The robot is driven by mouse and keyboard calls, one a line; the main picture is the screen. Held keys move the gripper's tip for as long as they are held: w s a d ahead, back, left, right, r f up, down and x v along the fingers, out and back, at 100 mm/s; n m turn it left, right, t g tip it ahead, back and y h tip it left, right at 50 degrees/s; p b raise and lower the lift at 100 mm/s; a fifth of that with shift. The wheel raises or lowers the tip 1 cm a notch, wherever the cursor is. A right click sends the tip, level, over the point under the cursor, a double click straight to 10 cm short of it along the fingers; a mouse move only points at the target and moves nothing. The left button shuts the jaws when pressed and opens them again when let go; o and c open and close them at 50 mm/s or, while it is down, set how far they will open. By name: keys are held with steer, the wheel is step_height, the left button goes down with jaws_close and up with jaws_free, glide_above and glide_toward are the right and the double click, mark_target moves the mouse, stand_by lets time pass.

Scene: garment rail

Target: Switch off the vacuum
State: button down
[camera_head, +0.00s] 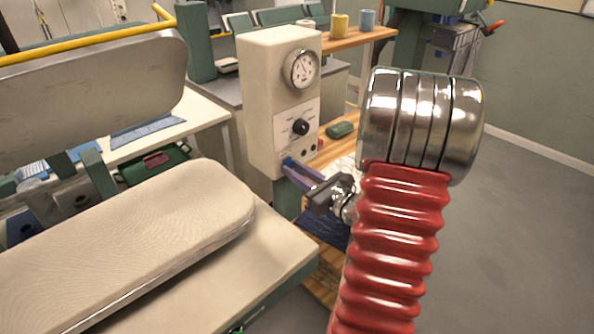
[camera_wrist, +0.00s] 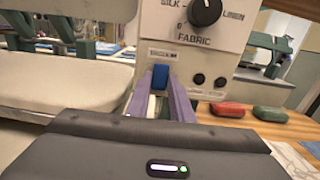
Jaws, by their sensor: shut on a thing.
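A cream control box (camera_head: 265,100) stands beyond the padded pressing board in the head view. A small blue switch (camera_wrist: 160,76) sits low on its front panel, under a small label too blurred to read. It also shows in the head view (camera_head: 287,161). My gripper (camera_wrist: 163,88), with purple fingers, reaches up to the panel and is shut on the blue switch, one finger on each side. In the head view my gripper (camera_head: 291,166) meets the box's lower front. The switch's lower part is hidden between the fingers, so its setting cannot be told.
A black fabric knob (camera_wrist: 205,11) is above the switch, with two small black buttons (camera_wrist: 209,81) to its right. A gauge (camera_head: 302,69) tops the box. The padded board (camera_head: 140,230) lies left. Red (camera_wrist: 227,109) and green (camera_wrist: 270,114) blocks lie on a wooden surface.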

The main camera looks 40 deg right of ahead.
steer(key=shift+f+t, duration=0.1)
steer(key=shift+t, duration=0.4)
steer(key=c, duration=1.6)
jaws_free()
steer(key=shift+o, duration=0.2)
steer(key=s+f, duration=0.1)
steer(key=s, duration=1.2)
steer(key=shift+s+d+f, duration=0.15)
steer(key=shift+s+f, duration=0.1)
steer(key=shift+s, duration=0.1)
